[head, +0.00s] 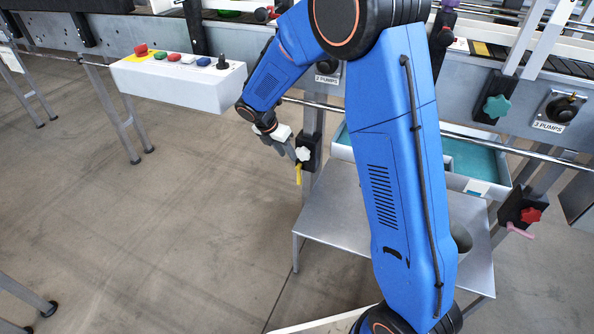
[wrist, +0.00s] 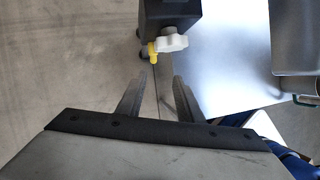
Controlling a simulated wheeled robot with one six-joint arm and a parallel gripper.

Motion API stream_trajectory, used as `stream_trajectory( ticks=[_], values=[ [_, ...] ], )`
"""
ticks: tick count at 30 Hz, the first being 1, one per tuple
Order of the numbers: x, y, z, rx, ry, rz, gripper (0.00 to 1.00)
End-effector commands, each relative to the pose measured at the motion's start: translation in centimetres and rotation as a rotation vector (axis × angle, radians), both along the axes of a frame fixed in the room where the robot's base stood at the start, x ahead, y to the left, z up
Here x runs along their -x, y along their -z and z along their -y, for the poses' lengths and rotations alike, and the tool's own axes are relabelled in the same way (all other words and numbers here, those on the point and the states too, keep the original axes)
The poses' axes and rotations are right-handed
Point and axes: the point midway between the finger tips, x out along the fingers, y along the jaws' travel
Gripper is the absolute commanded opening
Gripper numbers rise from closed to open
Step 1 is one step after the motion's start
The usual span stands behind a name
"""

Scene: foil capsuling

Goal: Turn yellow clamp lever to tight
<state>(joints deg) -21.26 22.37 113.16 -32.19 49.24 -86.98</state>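The yellow clamp lever (head: 298,174) hangs down below a white star knob (head: 303,154) on a black clamp block (head: 312,151) at the rail post. In the wrist view the yellow lever (wrist: 152,53) shows end-on, left of the white knob (wrist: 172,43), under the black block (wrist: 168,18). My gripper (head: 289,150) is just left of the knob and lever in the head view. In the wrist view my gripper (wrist: 162,84) is open, its two fingers apart with nothing between them. The lever lies beyond the fingertips, with a gap.
A metal table (head: 335,212) stands below the clamp. A white control box (head: 180,83) with coloured buttons is to the left. Other clamps with a teal knob (head: 496,106) and a red knob (head: 530,215) are to the right.

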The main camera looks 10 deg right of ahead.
Motion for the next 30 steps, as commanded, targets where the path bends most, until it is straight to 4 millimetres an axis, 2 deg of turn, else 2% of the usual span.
stream_trajectory(
  ticks=[5,11,30],
  values=[
    [-0.8,1.5,-0.8,0.021,-0.062,-0.026,0.33],
    [-1.1,3.0,-0.2,0.024,-0.068,-0.031,0.33],
    [-2.6,13.0,4.1,0.023,-0.066,-0.031,0.33]
  ],
)
